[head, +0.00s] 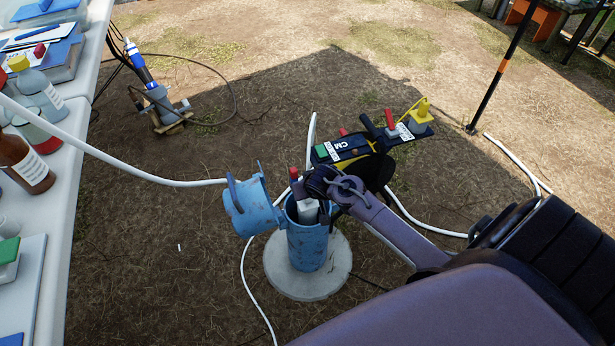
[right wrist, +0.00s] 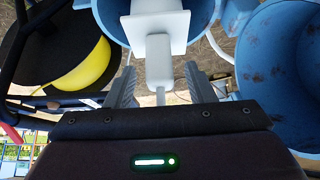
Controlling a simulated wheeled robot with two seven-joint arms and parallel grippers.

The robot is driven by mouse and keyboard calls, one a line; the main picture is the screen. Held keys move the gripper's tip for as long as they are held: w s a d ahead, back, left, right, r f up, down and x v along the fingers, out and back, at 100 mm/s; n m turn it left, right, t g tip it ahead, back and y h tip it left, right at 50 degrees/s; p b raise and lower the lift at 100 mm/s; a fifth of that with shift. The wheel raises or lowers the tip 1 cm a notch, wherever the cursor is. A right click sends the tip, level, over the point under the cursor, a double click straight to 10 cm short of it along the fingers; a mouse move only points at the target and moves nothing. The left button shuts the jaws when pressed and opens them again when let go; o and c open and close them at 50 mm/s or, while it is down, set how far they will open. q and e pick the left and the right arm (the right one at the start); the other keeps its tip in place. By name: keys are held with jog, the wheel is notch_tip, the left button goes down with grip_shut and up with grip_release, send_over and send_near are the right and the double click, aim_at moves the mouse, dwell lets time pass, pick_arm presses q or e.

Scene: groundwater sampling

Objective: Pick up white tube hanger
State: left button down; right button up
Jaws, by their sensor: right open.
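The white tube hanger (head: 308,211) sits in the mouth of the upright blue well pipe (head: 307,247). In the right wrist view the hanger (right wrist: 159,58) shows a square plate and a narrower stem pointing toward my gripper. My right gripper (head: 306,188) is at the pipe's top and partly covers the hanger in the head view. Its two fingers (right wrist: 161,88) are open, one on each side of the hanger's stem, with gaps visible. My left gripper is in neither view.
A cable reel with a yellow-and-black meter (head: 345,147) stands just behind. A white table (head: 75,190) with bottles is at left.

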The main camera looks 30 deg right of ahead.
grip_shut()
dwell(0.3)
